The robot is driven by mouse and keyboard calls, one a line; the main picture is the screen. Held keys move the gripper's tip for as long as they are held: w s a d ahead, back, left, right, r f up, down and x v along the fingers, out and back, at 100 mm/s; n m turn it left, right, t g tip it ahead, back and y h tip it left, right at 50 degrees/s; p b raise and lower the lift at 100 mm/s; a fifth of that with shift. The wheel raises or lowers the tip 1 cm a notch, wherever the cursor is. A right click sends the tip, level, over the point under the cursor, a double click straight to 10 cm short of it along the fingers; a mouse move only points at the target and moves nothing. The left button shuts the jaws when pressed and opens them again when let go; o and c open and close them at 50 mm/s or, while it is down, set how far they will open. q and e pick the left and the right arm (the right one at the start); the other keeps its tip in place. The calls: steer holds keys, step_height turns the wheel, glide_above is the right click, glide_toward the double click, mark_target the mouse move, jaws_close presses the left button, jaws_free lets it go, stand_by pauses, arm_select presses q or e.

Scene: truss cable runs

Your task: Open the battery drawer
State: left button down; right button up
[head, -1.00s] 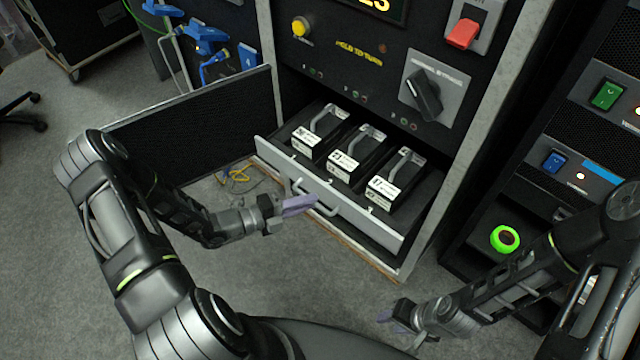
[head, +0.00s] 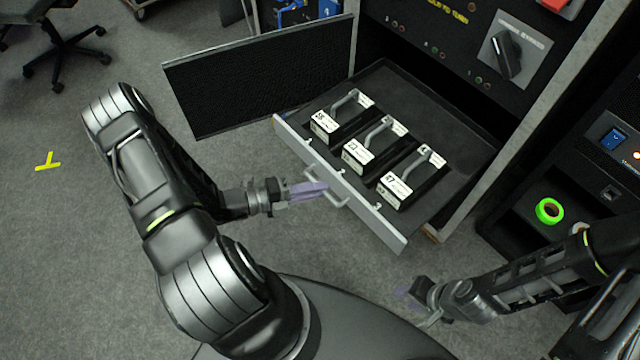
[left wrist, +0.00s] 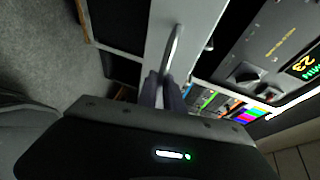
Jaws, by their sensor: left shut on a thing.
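The battery drawer (head: 392,228) is pulled well out of the rack, its front panel facing me. Three black batteries with white labels and grey handles (head: 415,178) stand in it in a row. My left gripper (head: 318,190) is shut on the drawer's bar handle (head: 334,197). The left wrist view shows the handle (left wrist: 175,45) between the fingers (left wrist: 163,90), with the drawer's pale front behind it. My right gripper (head: 405,293) hangs low in front of the drawer, apart from it; its finger gap is too small to tell.
A black mesh door (head: 260,78) stands swung open left of the drawer. A rotary switch (head: 507,55) sits above the drawer.

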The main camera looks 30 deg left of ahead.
arm_select(q)
steer(key=c, duration=1.5)
jaws_free()
steer(key=v, duration=0.7)
steer(key=shift+s+a, duration=0.25)
steer(key=shift+s, duration=0.05)
steer(key=shift+r, duration=0.1)
